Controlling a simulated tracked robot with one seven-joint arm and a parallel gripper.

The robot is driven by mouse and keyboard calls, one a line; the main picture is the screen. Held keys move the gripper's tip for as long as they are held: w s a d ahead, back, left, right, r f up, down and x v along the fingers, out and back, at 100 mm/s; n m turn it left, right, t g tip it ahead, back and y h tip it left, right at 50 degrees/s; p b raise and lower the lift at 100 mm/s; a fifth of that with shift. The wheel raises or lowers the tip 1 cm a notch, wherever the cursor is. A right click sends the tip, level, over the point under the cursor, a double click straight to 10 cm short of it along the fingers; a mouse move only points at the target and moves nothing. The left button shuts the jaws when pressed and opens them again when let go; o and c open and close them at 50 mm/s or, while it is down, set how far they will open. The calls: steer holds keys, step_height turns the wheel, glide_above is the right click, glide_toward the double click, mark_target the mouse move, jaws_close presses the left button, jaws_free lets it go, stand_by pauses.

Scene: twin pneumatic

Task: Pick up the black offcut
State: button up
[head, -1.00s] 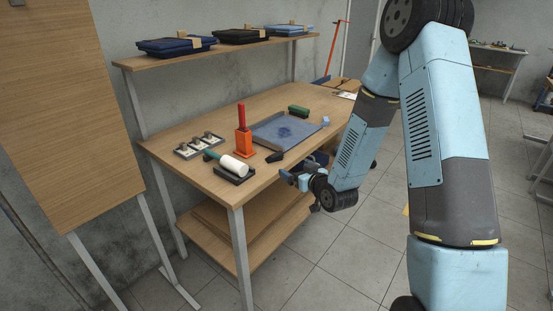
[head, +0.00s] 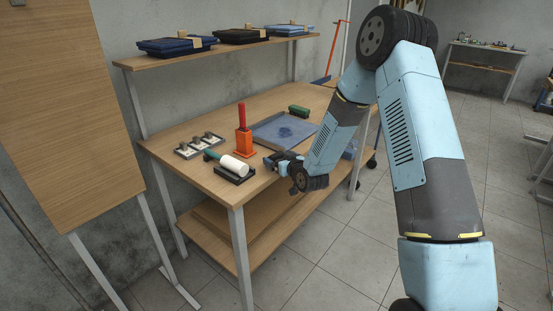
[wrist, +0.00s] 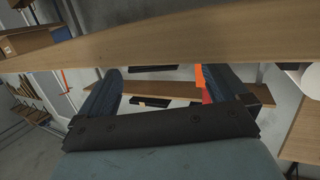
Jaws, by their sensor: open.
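My gripper (head: 274,160) is at the front edge of the workbench (head: 216,181) in the head view, right of the white roller. It hides the spot where the small black offcut lay, and I cannot make the offcut out now. In the wrist view my gripper (wrist: 164,74) has its two blue fingers wide apart, with no object clearly held between them. Whether the gripper touches the offcut or the bench cannot be told.
A rack (head: 200,146) is at left.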

steer(key=shift+x, duration=0.75)
steer(key=c, duration=1)
steer(key=shift+r, duration=0.1)
